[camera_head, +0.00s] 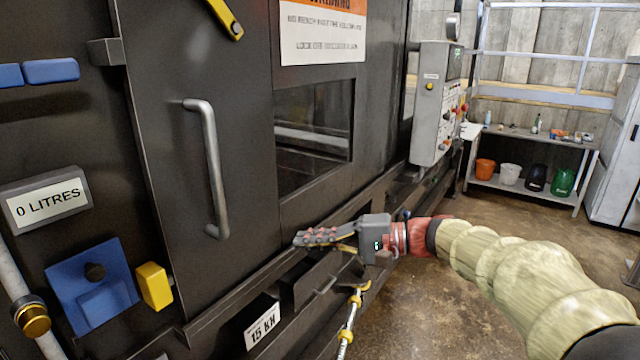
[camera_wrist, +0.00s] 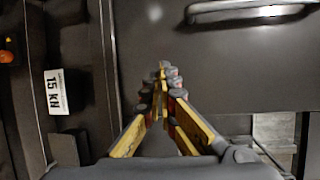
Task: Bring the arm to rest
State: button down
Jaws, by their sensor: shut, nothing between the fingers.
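My arm reaches in from the lower right of the head view, in a pale cover with a red section near the wrist. My gripper (camera_head: 318,237) is shut and empty, pointing left in front of the lower part of the compactor's dark door (camera_head: 165,120). The door's grey handle (camera_head: 207,165) is above and left of the gripper, apart from it. In the wrist view the fingers (camera_wrist: 162,80) meet at their tips with nothing between them. The handle (camera_wrist: 250,14) shows at the top of that view.
A "15 kN" label (camera_head: 262,325) sits on a ledge below the gripper. A control box (camera_head: 435,105) with buttons stands out right of the window (camera_head: 313,135). A shelf table (camera_head: 530,135) with buckets is at the back right.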

jog(key=s+d+f+h, duration=0.4)
jog(key=s+f, duration=0.2)
jog(key=f, duration=0.2)
jog(key=s+d+f+h, duration=0.4)
jog(key=s+d+f, duration=0.15)
jog(key=f, duration=0.25)
jog(key=s+d+r+n+t+h, duration=0.1)
jog(key=s+d+h, duration=0.7)
jog(key=s+d, duration=0.8)
jog(key=s+n+t, duration=0.1)
jog(key=t, duration=0.1)
jog(key=shift+r+n+t, duration=0.2)
jog(key=shift+n+t, duration=0.1)
jog(key=c, duration=2.5)
grip_release()
jog(key=shift+s, duration=0.1)
